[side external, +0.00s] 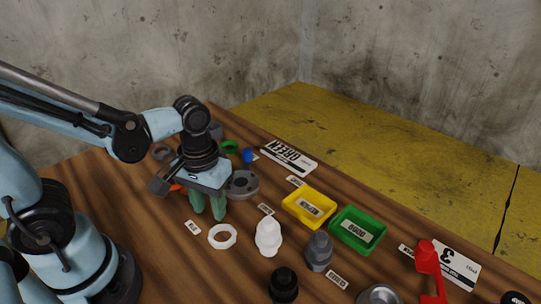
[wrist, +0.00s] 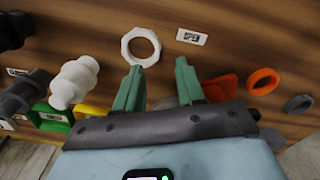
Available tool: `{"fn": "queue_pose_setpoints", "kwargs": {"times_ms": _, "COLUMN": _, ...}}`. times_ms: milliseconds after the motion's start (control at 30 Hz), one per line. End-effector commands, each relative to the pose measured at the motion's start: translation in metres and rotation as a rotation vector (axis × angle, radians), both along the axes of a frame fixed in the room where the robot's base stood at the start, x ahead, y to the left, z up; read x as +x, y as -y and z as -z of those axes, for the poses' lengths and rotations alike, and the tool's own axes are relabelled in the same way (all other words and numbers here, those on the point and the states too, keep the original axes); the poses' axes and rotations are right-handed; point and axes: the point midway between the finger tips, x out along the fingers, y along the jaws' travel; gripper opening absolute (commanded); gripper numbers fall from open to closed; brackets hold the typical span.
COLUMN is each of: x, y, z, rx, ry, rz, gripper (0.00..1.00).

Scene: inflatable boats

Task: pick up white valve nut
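The white valve nut, a flat octagonal ring (side external: 212,240), lies on the wooden table just right of my gripper in the side view. In the wrist view the nut (wrist: 125,46) lies beyond my left fingertip, with bare wood showing through its hole. My gripper (side external: 208,208) points down with green fingers, beside the nut and apart from it. In the wrist view my gripper (wrist: 158,66) has its fingers spread, with nothing between them. A white valve body (side external: 268,238) stands close to the nut; it also shows in the wrist view (wrist: 73,82).
A small label (side external: 193,228) lies near the nut. Yellow (side external: 294,207) and green (side external: 339,236) trays stand to the right, with grey (side external: 319,252) and black (side external: 284,284) fittings in front. A grey flanged part (side external: 243,184) sits behind my gripper. An orange ring (wrist: 252,83) shows in the wrist view.

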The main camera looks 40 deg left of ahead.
Motion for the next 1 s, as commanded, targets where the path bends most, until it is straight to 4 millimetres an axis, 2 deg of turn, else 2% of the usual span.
{"fn": "queue_pose_setpoints", "kwargs": {"times_ms": 233, "x": -0.001, "y": 0.002, "z": 0.009, "rx": 0.0, "ry": 0.0, "rz": 0.001, "gripper": 0.39}}
{"fn": "queue_pose_setpoints", "kwargs": {"times_ms": 700, "x": -0.005, "y": 0.008, "z": 0.047, "rx": -0.002, "ry": 0.001, "rz": 0.001, "gripper": 0.39}}
{"fn": "queue_pose_setpoints", "kwargs": {"times_ms": 1000, "x": -0.006, "y": 0.008, "z": 0.054, "rx": -0.003, "ry": 0.001, "rz": 0.001, "gripper": 0.39}}
